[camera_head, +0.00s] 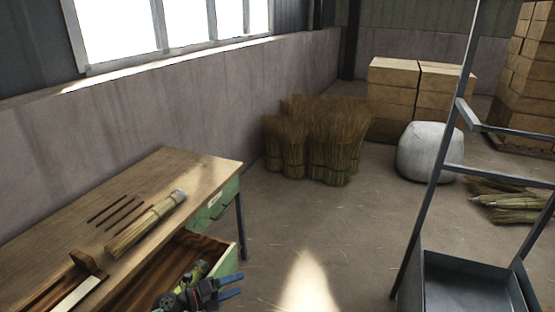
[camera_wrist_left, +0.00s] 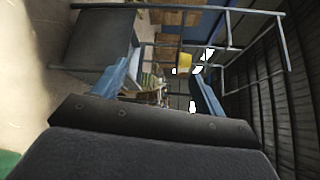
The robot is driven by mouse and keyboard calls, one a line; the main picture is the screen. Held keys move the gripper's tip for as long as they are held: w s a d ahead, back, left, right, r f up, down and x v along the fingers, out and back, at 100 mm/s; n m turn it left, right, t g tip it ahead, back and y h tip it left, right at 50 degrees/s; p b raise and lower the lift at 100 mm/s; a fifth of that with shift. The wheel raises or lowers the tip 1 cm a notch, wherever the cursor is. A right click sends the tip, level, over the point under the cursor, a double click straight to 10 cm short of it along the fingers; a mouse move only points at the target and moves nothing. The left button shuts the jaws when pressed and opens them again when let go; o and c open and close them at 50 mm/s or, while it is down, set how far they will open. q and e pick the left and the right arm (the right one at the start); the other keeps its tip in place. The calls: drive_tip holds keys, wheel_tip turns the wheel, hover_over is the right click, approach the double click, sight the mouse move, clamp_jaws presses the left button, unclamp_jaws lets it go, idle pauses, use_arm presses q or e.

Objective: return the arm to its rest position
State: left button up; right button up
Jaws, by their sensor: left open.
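My left gripper (camera_head: 230,287) is at the bottom of the head view, beside the open drawer of the workbench. Its blue fingers are apart with nothing between them, and they also show apart in the left wrist view (camera_wrist_left: 163,90). The wrist view looks out across the room toward a metal frame. My right gripper is in neither view.
The wooden workbench (camera_head: 165,165) stands at left with a straw bundle (camera_head: 146,224) and several thin dark rods (camera_head: 117,211) on it. Its drawer (camera_head: 226,264) is pulled out. A metal rack (camera_head: 462,285) stands at right. Straw sheaves (camera_head: 315,140) stand behind. Floor between is clear.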

use_arm(q)
drive_tip(key=s+a+f+n+t+y+b, duration=0.2)
drive_tip(key=s+a+f+n+t+y, duration=0.15)
drive_tip(key=f+n+y, duration=0.65)
drive_tip(key=s+a+f+n+t+y+b, duration=0.2)
drive_tip(key=a+f+n+y, duration=0.35)
drive_tip(key=n, duration=0.85)
drive_tip(key=s+d+f+n+g, duration=0.2)
drive_tip(key=s+f+g, duration=0.2)
drive_tip(key=s, duration=0.5)
drive_tip(key=s+d+f+n+g+h+b, duration=0.1)
drive_tip(key=s+d+f+n+g, duration=0.1)
drive_tip(key=s+f+g, duration=0.2)
drive_tip(key=s+d+f+n+g+h+b, duration=0.1)
drive_tip(key=s+f+g, duration=0.3)
drive_tip(key=s+f, duration=0.5)
drive_tip(key=s+d+n, duration=0.1)
drive_tip(key=s, duration=0.4)
drive_tip(key=shift+s+d, duration=0.15)
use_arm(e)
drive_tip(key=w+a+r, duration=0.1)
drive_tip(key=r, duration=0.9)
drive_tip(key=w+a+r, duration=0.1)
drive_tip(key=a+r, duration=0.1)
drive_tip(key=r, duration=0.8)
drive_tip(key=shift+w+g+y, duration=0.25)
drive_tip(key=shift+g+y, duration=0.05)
